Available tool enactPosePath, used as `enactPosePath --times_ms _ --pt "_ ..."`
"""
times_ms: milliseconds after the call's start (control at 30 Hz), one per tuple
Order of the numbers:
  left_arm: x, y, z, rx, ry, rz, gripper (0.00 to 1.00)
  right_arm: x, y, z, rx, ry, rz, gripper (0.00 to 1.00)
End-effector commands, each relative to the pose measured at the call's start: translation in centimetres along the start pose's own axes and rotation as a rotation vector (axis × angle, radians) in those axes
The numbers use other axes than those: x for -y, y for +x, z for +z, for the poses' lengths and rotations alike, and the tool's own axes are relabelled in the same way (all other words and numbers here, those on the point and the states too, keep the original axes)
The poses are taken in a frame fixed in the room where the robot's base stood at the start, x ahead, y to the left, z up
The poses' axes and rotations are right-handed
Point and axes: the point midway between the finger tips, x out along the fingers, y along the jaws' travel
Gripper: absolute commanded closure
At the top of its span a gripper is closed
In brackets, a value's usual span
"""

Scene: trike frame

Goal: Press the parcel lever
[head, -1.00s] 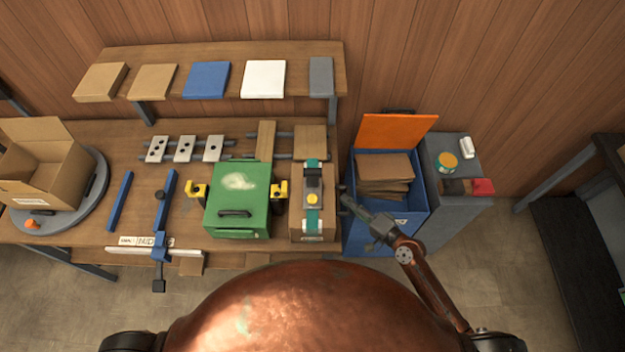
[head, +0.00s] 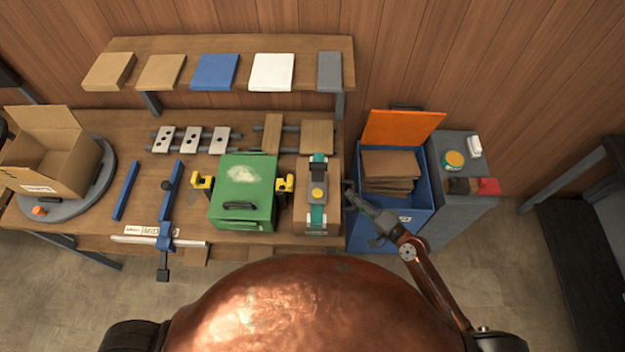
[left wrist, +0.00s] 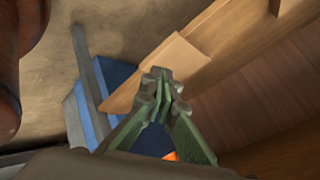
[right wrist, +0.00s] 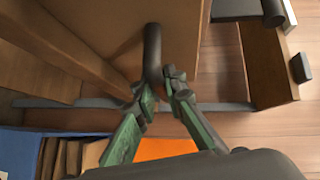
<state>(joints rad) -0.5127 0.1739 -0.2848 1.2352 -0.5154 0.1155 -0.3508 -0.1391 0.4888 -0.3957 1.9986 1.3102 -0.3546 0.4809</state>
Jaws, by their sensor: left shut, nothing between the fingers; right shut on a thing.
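A brown parcel (head: 330,212) with a teal strap, a grey and black fitting and a yellow round part on top stands at the bench's right end. A dark lever (right wrist: 152,42) sticks out beside a brown panel in the right wrist view. My right gripper (head: 352,194) is just right of the parcel. In the right wrist view its green fingers (right wrist: 160,86) are shut on the lever's near end, partly hiding it. My left gripper (left wrist: 161,82) is shut and empty in its wrist view; its fingers are not clear in the head view.
A blue bin (head: 390,236) with an orange lid (head: 402,128) and cardboard stands right of my right gripper. A green box (head: 246,190) between yellow clamps is left of the parcel. An open carton (head: 75,165) sits on a grey turntable (head: 105,180) at far left.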

Motion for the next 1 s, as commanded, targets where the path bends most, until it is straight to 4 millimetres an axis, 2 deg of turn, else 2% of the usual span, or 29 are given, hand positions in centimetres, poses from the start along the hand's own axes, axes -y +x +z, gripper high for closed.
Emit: enactPosePath --times_ms 33,100,200,300,400,633,700,800,1000 --pt "1.9 -1.0 -3.1 -0.069 0.099 -0.038 1.0 -0.1 0.0 0.0 0.001 0.001 0.002 1.0" --pt "4.1 -2.7 -7.6 -0.164 0.248 -0.094 1.0 -0.1 0.0 0.0 0.001 0.001 0.002 1.0" --pt "6.4 -5.5 -13.4 -0.278 0.437 -0.171 1.0 -0.1 0.0 0.0 0.001 0.001 0.002 1.0" --pt "7.9 -8.2 -18.1 -0.364 0.588 -0.237 1.0 -0.1 0.0 0.0 0.001 0.001 0.002 1.0" --pt "8.9 -10.9 -21.9 -0.434 0.715 -0.297 1.0 -0.1 -0.1 0.0 0.001 0.001 0.002 1.0" --pt "10.2 -16.8 -29.1 -0.56 0.96 -0.424 1.0 -0.1 -0.1 0.0 0.001 0.001 0.003 1.0" --pt "13.1 -16.8 -31.2 -0.6 0.956 -0.486 1.0 -0.1 -0.1 0.0 0.0 0.001 0.003 1.0" --pt "16.2 -17.8 -33.9 -0.657 0.96 -0.559 1.0 -0.1 -0.1 0.0 0.0 0.001 0.002 1.0" --pt "21.4 -20.6 -38.9 -0.771 0.972 -0.694 1.0 -0.1 0.0 0.1 0.001 0.001 0.002 1.0"
